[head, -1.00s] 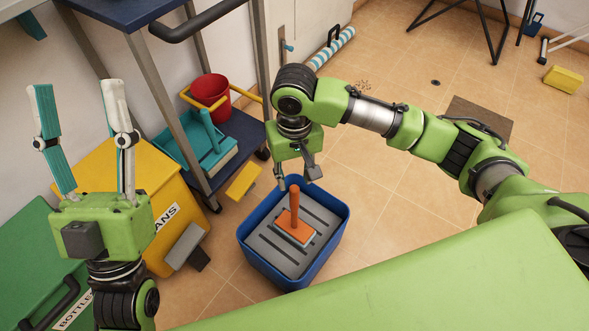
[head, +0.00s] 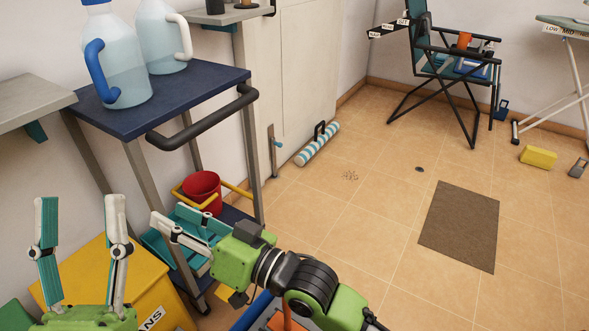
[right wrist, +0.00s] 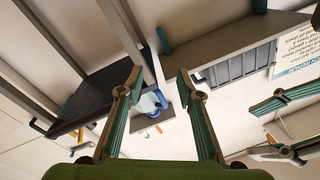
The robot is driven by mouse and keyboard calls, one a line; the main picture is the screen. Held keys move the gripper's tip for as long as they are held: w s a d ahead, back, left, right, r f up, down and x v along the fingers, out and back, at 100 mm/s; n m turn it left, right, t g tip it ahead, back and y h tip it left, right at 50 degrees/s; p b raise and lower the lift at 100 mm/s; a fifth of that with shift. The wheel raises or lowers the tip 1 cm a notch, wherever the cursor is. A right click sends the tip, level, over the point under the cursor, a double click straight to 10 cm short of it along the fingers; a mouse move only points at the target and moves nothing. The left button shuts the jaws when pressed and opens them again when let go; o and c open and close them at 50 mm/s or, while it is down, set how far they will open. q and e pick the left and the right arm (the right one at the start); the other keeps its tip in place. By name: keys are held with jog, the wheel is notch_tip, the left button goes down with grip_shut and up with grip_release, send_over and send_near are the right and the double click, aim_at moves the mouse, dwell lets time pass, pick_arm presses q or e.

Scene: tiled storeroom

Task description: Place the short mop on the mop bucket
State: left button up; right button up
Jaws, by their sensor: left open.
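The mop bucket (head: 251,312) is blue and shows only in part at the bottom edge of the head view. The orange handle (head: 287,318) of the short mop rises at the bucket; its base is out of frame. My right gripper (head: 168,214) is raised, points left and is open and empty, apart from the mop. Its spread fingers also show in the right wrist view (right wrist: 157,88). My left gripper (head: 80,205) is open and empty with fingers pointing up, at the lower left. Its fingers also show at the right of the right wrist view (right wrist: 283,125).
A blue-topped cart (head: 185,98) with large jugs stands at the left; a red bucket (head: 202,188) is on its lower shelf. A yellow bin (head: 100,265) is below. A folding chair (head: 450,60) stands behind.

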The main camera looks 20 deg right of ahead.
jog(key=s+d+r+t+h, duration=0.2)
jog(key=s+d+r+t, duration=0.3)
jog(key=d+r+t, duration=0.1)
jog(key=s+d+r+t+h, duration=0.3)
jog(key=s+d+r+t, duration=0.2)
jog(key=d, duration=0.6)
notch_tip(320, 180, up, 3)
jog(key=shift+s+d+f+t+h, duration=0.1)
jog(key=shift+s+d+t+h, duration=0.2)
jog(key=shift+t, duration=0.7)
